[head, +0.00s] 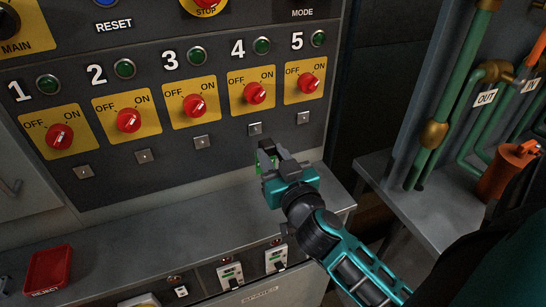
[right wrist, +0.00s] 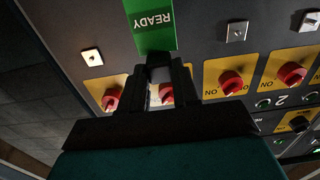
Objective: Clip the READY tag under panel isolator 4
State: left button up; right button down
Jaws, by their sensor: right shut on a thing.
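The green READY tag (right wrist: 152,22) is held in my right gripper (right wrist: 160,72), which is shut on its edge. In the right wrist view its lettering is upside down. In the head view only a little of the green tag (head: 262,160) shows beside the dark fingers of the right gripper (head: 272,152). Isolator 4 (head: 255,93) is a red knob on a yellow OFF/ON plate. The small square metal clip (head: 255,128) under it shows just above the gripper in the head view. In the right wrist view the tag hides that clip. My left gripper is out of view.
Isolators 1, 2, 3 and 5 (head: 309,83) have similar clips, all bare. A grey ledge (head: 170,215) runs below the panel. A red REJECT tray (head: 48,268) sits at its left. Green pipes (head: 455,95) and an orange container (head: 505,172) stand at the right.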

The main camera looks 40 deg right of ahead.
aim_at(264, 141)
jog(key=shift+b+x, duration=0.45)
jog(key=shift+x, duration=2.35)
jog(key=shift+r, duration=0.1)
jog(key=shift+r, duration=0.15)
jog(key=shift+r, duration=0.1)
jog(key=shift+p, duration=0.45)
